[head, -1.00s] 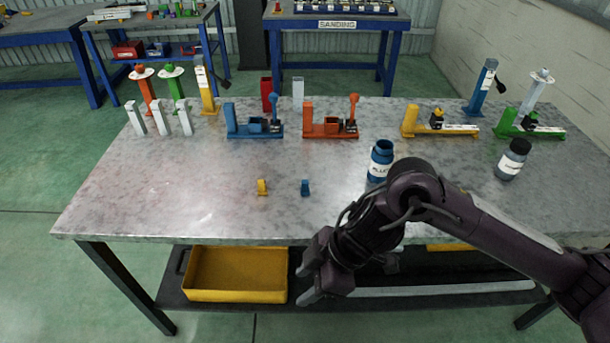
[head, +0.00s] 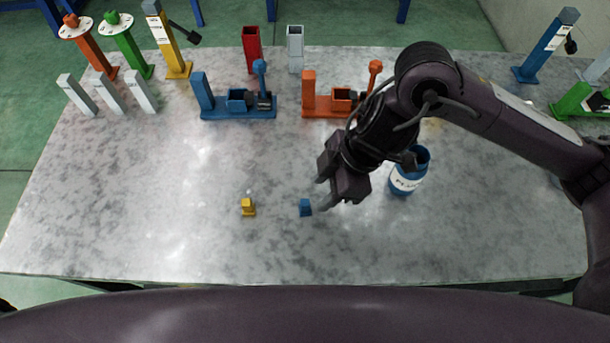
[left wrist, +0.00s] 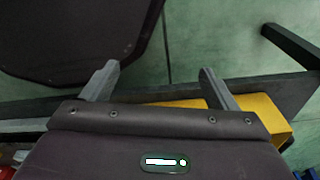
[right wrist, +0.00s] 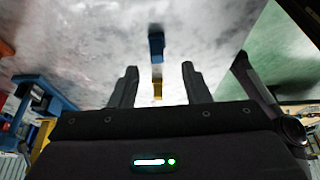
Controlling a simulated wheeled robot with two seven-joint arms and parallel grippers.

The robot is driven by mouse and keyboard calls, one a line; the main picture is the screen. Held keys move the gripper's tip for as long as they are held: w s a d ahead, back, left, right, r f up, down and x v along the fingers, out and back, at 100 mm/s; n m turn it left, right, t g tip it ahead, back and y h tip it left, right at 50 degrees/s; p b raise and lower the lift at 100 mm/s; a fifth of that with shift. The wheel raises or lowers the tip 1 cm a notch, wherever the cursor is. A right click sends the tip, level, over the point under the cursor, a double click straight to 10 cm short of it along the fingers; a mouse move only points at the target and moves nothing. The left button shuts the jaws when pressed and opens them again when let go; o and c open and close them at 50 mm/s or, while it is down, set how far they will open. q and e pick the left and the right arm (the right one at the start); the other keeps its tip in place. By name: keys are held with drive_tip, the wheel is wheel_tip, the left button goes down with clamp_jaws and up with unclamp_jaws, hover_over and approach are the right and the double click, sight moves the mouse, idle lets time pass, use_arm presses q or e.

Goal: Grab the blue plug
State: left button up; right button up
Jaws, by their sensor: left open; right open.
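The small blue plug (head: 305,207) stands on the grey metal table, right of a similar yellow plug (head: 248,207). My right gripper (head: 322,194) is open and empty, just right of the blue plug and close to it in the head view. My left gripper shows in the left wrist view (left wrist: 160,85), open and empty.
Blue (head: 238,105) and orange (head: 325,100) fixtures stand at the back of the table (head: 150,220). White blocks (head: 108,92) stand at the back left. The front left of the table is clear.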

sight(305, 202)
drive_tip(key=shift+w+a+f, duration=0.2)
drive_tip(key=shift+f, duration=0.3)
drive_tip(key=shift+s+a+f, duration=0.25)
drive_tip(key=shift+a+f, duration=0.2)
drive_tip(key=shift+f, duration=0.3)
drive_tip(key=x, duration=0.4)
drive_tip(key=shift+w+a+f, duration=0.1)
drive_tip(key=shift+w+a, duration=0.1)
drive_tip(key=shift+a, duration=0.1)
drive_tip(key=shift+a+f, duration=0.1)
drive_tip(key=shift+f, duration=0.1)
drive_tip(key=c, duration=0.9)
use_arm(q)
drive_tip(key=shift+s, duration=0.45)
use_arm(e)
drive_tip(key=shift+r, duration=0.1)
